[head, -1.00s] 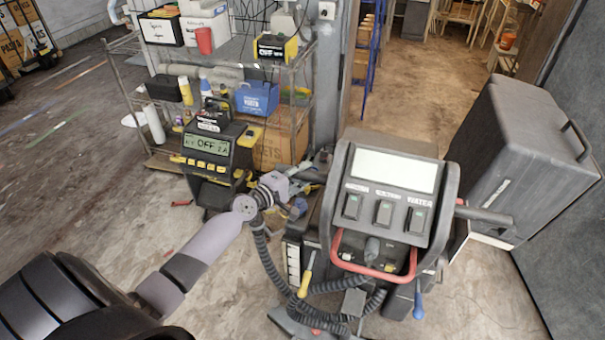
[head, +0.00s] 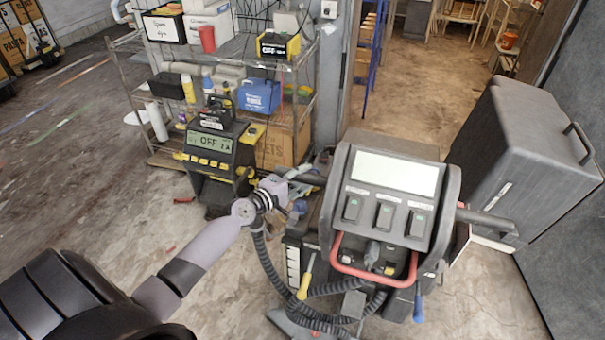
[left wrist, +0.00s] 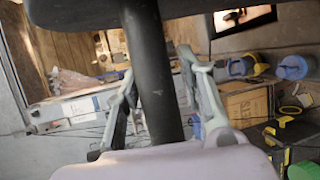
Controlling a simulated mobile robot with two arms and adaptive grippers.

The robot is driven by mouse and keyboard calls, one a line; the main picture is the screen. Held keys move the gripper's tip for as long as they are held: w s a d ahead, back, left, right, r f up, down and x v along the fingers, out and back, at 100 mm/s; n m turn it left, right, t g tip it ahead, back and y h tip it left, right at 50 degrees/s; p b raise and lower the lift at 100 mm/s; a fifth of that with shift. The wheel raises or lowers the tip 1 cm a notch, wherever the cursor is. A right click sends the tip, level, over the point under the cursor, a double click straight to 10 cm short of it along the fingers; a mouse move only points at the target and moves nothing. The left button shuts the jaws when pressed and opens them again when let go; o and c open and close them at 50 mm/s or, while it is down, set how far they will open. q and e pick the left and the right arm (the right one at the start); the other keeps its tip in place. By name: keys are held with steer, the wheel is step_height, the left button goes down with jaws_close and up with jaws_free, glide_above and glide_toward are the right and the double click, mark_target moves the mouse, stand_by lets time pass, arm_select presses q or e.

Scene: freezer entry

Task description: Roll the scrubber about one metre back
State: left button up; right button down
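The scrubber is a dark grey machine with a tilted console (head: 385,205), a blank pale screen, several buttons and a red loop handle (head: 375,273). A dark bar handle sticks out on each side. My left gripper (head: 280,192) is at the left bar handle, seen end-on. In the left wrist view the bar (left wrist: 152,70) runs between the two fingers of the left gripper (left wrist: 160,95), which look closed around it. Full finger contact is hard to see. The right bar handle (head: 487,219) is bare. My right gripper is not in view.
A wire shelf (head: 225,65) with boxes and bottles stands behind left, a black-yellow charger (head: 212,150) before it. A grey cabinet-like block (head: 525,150) stands close on the right. Ribbed hoses (head: 272,265) hang by the scrubber. The floor at left is mostly clear.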

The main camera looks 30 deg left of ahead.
arm_select(q)
steer(key=shift+o, duration=1.1)
steer(key=shift+w, duration=0.35)
steer(key=v, duration=1.2)
